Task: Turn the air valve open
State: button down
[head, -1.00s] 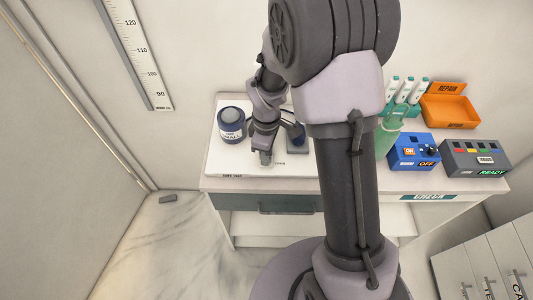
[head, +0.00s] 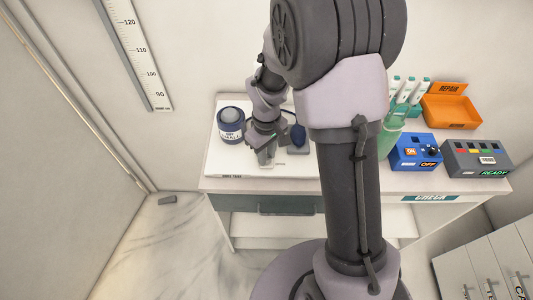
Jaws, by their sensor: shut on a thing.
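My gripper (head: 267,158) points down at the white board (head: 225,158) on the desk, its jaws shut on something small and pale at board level. I take this to be the air valve, as a small dark label shows on the board just right of the fingertips. The fingers and wrist hide most of it, so its angle cannot be read. A dark blue rubber bulb (head: 298,134) sits on a grey block (head: 298,150) to the right of the gripper. A dark blue jar-like unit with a white label (head: 231,128) stands to its left.
My arm blocks the middle of the desk. Floor at left is mostly clear.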

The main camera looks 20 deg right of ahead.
dwell(0.3)
jog(key=c, duration=1.2)
grip_release()
jog(key=shift+c, duration=0.2)
notch_tip(320, 180, up, 18)
jog(key=p, duration=0.5)
jog(key=shift+f, duration=0.25)
